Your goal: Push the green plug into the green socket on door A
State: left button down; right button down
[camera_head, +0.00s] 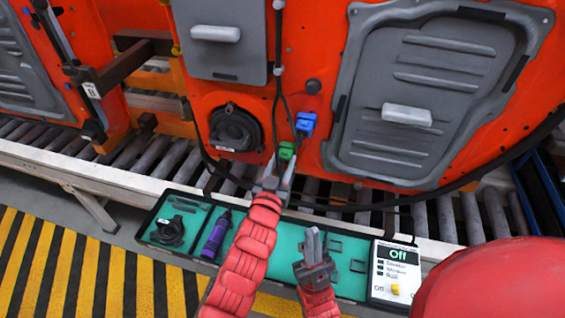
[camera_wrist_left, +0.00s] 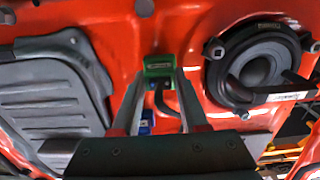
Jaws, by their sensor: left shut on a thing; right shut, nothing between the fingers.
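My left gripper (camera_head: 280,166) is shut on the green plug (camera_head: 286,151), at the lower part of the orange door. In the left wrist view the green plug (camera_wrist_left: 157,74) is between the fingertips, against or very close to the door face, with a black cable below it. The green socket cannot be told apart from the plug, so I cannot tell how deep the plug sits. A blue connector (camera_head: 305,123) is on the door, up and right of the green one. My right gripper (camera_head: 313,242) is shut and empty, above the teal tray.
A black round speaker (camera_head: 235,128) is on the door, left of the plug. Dark cables hang above it. A teal tray (camera_head: 289,236) below holds a purple bottle (camera_head: 216,235) and a black part (camera_head: 168,230). A switch panel (camera_head: 396,271) reads "Off". Rollers (camera_head: 447,218) run under the doors.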

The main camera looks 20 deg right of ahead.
pick_arm(q)
jog(key=shift+c, duration=1.8)
grip_release()
jog(key=shift+r, duration=0.15)
jog(key=shift+s, duration=0.1)
jog(key=shift+s+a+f, duration=0.25)
jog(key=p+v, duration=1.3)
jog(key=v, duration=2)
jog(key=shift+s+a+r, duration=0.15)
jog(key=shift+a+r, duration=0.05)
